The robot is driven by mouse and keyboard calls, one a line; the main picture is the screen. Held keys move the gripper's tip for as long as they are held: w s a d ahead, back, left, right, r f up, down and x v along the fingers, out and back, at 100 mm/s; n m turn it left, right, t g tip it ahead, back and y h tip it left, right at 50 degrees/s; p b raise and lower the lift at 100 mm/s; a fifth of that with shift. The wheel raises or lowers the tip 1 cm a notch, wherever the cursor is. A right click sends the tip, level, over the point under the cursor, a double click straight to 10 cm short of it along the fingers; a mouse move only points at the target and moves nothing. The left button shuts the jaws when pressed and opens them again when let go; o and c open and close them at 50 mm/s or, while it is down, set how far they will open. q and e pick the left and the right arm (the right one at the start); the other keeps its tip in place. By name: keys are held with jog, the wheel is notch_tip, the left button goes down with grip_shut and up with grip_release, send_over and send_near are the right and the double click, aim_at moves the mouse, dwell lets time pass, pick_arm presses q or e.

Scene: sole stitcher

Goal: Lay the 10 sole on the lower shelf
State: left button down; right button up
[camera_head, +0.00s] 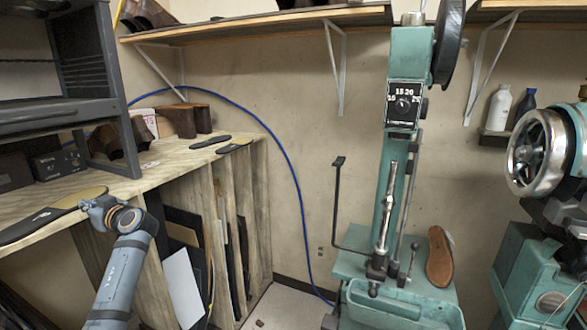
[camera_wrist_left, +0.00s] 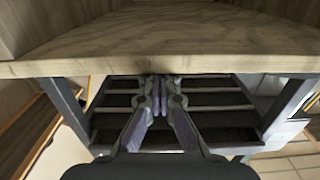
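A dark sole (camera_head: 22,228) with a small white mark lies at the left end of the wooden bench; the mark is too small to read. A sole with a tan part (camera_head: 82,196) lies beside or overlaps it. My left gripper (camera_head: 92,204) is at the right end of these soles, by the bench's front edge. In the left wrist view its fingers (camera_wrist_left: 156,88) come together, with no sole visible between them. Two more soles, one dark (camera_head: 210,140) and one with a tan part (camera_head: 236,146), lie farther back. My right gripper is not in view.
A dark metal rack (camera_head: 85,75) stands on the bench (camera_head: 165,160), with brown boots (camera_head: 180,120) beside it. Boards stand in slots below. A teal stitching machine (camera_head: 400,170) bears a brown shoe (camera_head: 440,257). A wall shelf (camera_head: 260,25) runs above.

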aim_at(73, 201)
pick_arm(q)
jog(key=shift+b+x, duration=2)
jog(key=shift+x, duration=1.75)
jog(key=shift+a+r, duration=0.2)
jog(key=shift+r, duration=0.1)
jog(key=shift+s+r+b, duration=0.1)
jog(key=shift+r+b, duration=0.25)
jog(key=shift+r, duration=0.25)
jog(key=shift+s+d+f+b, duration=0.2)
jog(key=shift+d+f+b, duration=0.05)
jog(key=shift+d+f, duration=0.25)
jog(key=shift+s+d+f+b, duration=0.15)
jog(key=shift+d+f+b, duration=0.05)
jog(key=shift+d+f, duration=0.25)
jog(key=b+v, duration=0.4)
jog(key=v, duration=1.4)
jog(key=shift+d+r, duration=0.25)
jog(key=shift+d, duration=0.05)
